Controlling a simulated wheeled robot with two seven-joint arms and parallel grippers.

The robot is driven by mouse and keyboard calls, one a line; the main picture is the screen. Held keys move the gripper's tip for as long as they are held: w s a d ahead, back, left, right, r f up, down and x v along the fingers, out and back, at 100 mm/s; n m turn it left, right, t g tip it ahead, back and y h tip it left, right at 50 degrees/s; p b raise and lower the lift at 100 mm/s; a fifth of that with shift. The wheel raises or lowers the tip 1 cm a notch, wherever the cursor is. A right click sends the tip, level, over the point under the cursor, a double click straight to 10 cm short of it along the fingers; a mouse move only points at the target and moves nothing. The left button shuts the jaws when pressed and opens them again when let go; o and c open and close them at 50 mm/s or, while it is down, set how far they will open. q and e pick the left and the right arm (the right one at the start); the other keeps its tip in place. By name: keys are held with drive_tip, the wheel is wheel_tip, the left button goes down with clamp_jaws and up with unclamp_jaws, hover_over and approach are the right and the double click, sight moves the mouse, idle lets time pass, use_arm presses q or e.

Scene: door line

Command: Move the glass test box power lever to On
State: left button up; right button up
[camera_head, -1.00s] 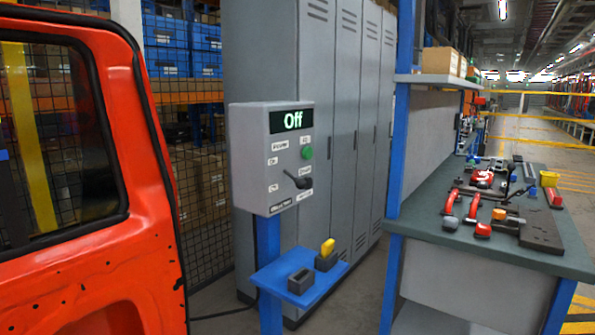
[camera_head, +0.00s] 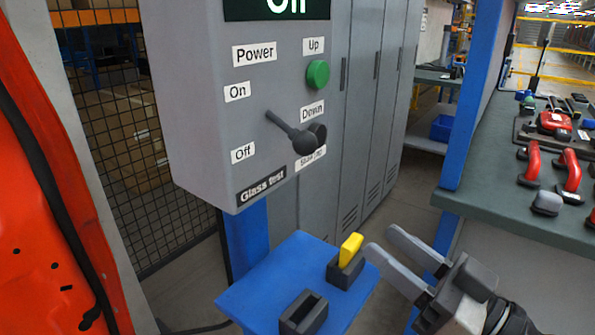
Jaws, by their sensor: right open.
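The grey glass test box (camera_head: 205,120) fills the upper middle of the head view, its display cut off by the top edge. Its black power lever (camera_head: 292,132) runs from between the On label (camera_head: 237,91) and the Off label (camera_head: 243,152) down to the right, ending in a thick round knob. A dark round part shows just behind the knob. My right gripper (camera_head: 383,242) is at lower right, open and empty. Its fingers point up-left, below and right of the lever, apart from the box. My left gripper is out of view.
A blue shelf (camera_head: 255,290) below the box carries a yellow piece (camera_head: 350,247) in a dark holder and an empty dark holder (camera_head: 303,313). A green button (camera_head: 317,74) is above the lever. The orange-red car door (camera_head: 35,220) is left; a workbench (camera_head: 500,190) with tools is right.

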wheel_tip(320, 180, up, 5)
drive_tip(key=s+n+g+y+b, duration=0.1)
drive_tip(key=s+n+y+b, duration=0.1)
drive_tip(key=y, duration=0.1)
drive_tip(key=p, duration=1.2)
approach(297, 136)
drive_tip(key=shift+m+g, duration=0.3)
drive_tip(key=x, duration=0.9)
drive_tip(key=shift+w+d, duration=0.3)
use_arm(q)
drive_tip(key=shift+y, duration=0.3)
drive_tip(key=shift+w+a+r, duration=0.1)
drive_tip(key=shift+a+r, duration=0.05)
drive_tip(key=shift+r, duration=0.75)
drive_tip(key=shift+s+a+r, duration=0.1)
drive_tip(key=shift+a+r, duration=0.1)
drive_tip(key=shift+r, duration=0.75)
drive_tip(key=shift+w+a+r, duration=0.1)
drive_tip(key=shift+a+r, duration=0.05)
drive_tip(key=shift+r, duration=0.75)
use_arm(e)
drive_tip(key=shift+w+a+r, duration=0.1)
drive_tip(key=shift+w+a, duration=0.3)
drive_tip(key=shift+a, duration=0.15)
drive_tip(key=shift+c, duration=0.3)
clamp_jaws()
